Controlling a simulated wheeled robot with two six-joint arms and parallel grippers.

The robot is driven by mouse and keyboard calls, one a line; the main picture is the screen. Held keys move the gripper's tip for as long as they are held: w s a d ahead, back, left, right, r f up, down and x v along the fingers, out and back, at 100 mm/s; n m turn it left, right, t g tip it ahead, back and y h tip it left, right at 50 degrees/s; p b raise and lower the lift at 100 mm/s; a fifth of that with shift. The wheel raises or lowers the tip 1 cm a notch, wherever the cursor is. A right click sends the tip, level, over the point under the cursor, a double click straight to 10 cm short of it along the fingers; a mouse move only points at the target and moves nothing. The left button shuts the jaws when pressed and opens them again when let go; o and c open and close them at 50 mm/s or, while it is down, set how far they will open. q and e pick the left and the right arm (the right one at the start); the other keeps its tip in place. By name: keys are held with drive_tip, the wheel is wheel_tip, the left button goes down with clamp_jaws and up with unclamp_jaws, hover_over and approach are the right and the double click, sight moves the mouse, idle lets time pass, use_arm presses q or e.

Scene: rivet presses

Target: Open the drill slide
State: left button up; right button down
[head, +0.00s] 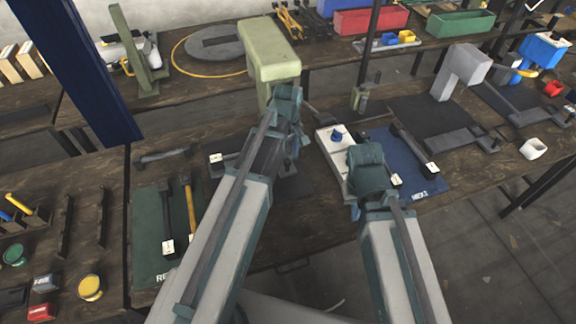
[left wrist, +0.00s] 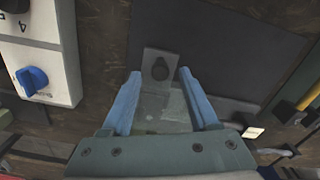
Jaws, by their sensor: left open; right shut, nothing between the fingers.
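In the left wrist view the blue fingers of my left gripper (left wrist: 157,74) are open. A small grey upright bracket with a dark round knob or hole (left wrist: 160,69) shows between and beyond the fingertips, with nothing gripped. I cannot tell for sure whether it is the drill slide's handle. In the head view my left arm reaches to the pale green press (head: 268,52), and its wrist covers the lower part. My right gripper (head: 366,160) is shut and empty beside the white control box (head: 330,152); its fingertips are hard to make out.
The white box's blue knob (left wrist: 33,79) is left of my left fingers. A dark mat (left wrist: 215,45) lies beyond. A blue mat (head: 415,160) with a tagged tool is on the right, a green mat (head: 148,225) with tools on the left. Another grey press (head: 462,68) stands farther right.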

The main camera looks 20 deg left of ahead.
use_arm(q)
wheel_tip(320, 180, down, 2)
drive_tip(key=shift+f+b, duration=0.1)
drive_tip(key=shift+b, duration=0.5)
drive_tip(key=shift+c, duration=0.2)
clamp_jaws()
idle(0.8)
